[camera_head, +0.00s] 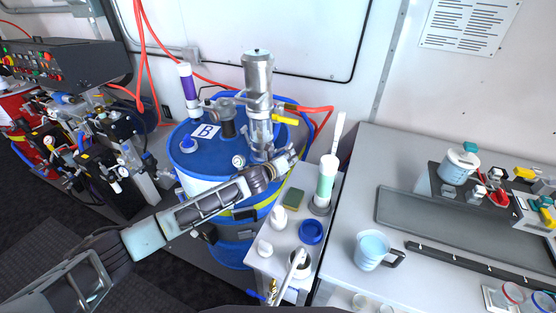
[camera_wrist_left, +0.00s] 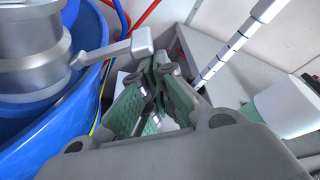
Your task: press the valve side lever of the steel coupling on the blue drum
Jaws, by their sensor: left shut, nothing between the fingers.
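The blue drum (camera_head: 219,168), marked B, stands at the back wall. The steel coupling (camera_head: 261,135) sits on its top below a tall metal cylinder, and fills the upper left of the left wrist view (camera_wrist_left: 32,50). A grey side lever (camera_wrist_left: 115,52) reaches right from the coupling to a squared end. My left gripper (camera_head: 291,154) is at the right of the coupling, over the drum's edge. Its fingers (camera_wrist_left: 155,85) are shut and empty, with the lever's end close by; I cannot tell whether they touch. In the head view the lever is not clearly visible. My right gripper is not in view.
A yellow handle (camera_head: 285,120) and red hoses are near the coupling. A white-and-green tube (camera_head: 325,181) stands right of my gripper on a small bench with bottles and a sponge (camera_head: 293,198). A jug (camera_head: 374,248) stands on the right counter.

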